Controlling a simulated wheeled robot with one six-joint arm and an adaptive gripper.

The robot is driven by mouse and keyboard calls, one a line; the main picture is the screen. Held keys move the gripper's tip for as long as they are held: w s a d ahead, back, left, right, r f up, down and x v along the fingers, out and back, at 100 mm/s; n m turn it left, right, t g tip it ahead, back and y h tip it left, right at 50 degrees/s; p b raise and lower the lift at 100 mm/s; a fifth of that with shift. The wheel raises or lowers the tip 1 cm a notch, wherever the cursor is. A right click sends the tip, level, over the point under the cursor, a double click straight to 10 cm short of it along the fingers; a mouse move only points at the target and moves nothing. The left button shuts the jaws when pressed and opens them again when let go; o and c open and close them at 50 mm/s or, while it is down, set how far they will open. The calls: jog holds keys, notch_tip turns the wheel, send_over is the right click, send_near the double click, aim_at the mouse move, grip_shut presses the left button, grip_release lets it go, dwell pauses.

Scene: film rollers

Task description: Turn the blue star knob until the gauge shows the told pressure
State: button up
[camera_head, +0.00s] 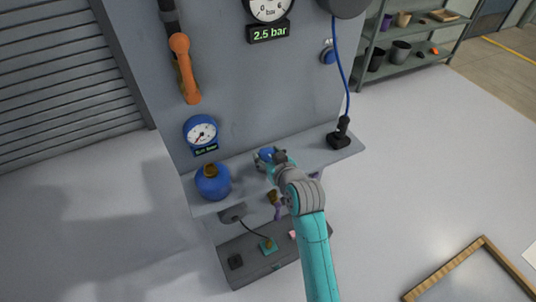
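My gripper (272,158) is at the end of my turquoise and grey arm, over the shelf of the grey panel stand. A blue part (266,153) shows right at the gripper and is mostly hidden by it; I cannot tell its star shape or whether the fingers touch it. A large white dial gauge (268,8) is cut off by the top edge, with a green "2.5 bar" display (268,32) below it. A smaller blue-rimmed gauge (201,131) sits lower left; the digits on its display (206,150) are hard to read.
A blue round vessel (213,184) with a brass top stands left on the shelf. An orange handle (184,68) hangs on the panel. A blue cable (342,75) runs to a black tool (340,135) at right. A lower dark shelf (236,277) holds small parts.

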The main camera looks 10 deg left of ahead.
jog(key=shift+m+h, duration=0.4)
jog(key=shift+h, duration=0.1)
jog(key=m+t+h, duration=0.1)
jog(key=m+h, duration=0.2)
jog(key=shift+a+t+h, duration=0.15)
jog(key=shift+t+h, duration=0.15)
jog(key=shift+t, duration=0.1)
jog(key=shift+m+h, duration=2.4)
jog(key=shift+h, duration=0.2)
jog(key=o, duration=1.2)
jog(key=shift+c, duration=0.2)
jog(key=v, duration=1.2)
jog(key=shift+a, duration=0.15)
